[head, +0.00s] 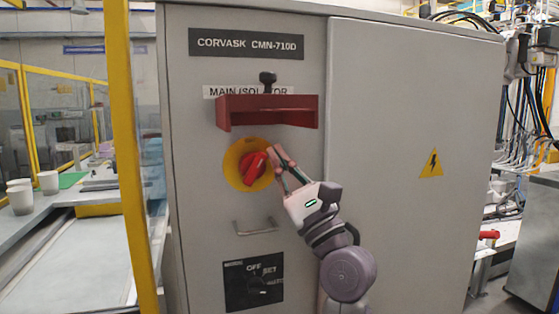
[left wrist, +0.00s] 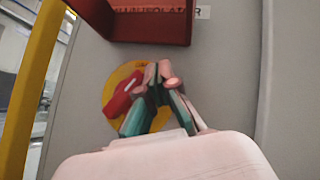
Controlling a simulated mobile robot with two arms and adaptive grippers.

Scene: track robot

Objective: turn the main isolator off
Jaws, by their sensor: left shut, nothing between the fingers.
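The main isolator is a red rotary handle (head: 253,168) on a round yellow plate (head: 232,176), on the grey cabinet's front. The handle sits slanted, from lower left to upper right. It also shows in the left wrist view (left wrist: 121,100), left of the fingers. My left gripper (head: 275,152) is shut and empty, with its fingertips just right of the handle at the plate's right edge. In the left wrist view the fingertips (left wrist: 158,75) come together in front of the plate's right part. I cannot tell whether they touch the handle. My right gripper is out of view.
A dark red hood (head: 267,112) juts out above the isolator and partly covers its label. A metal pull handle (head: 255,231) and a black selector panel (head: 253,282) are below. A yellow post (head: 123,120) stands close on the left.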

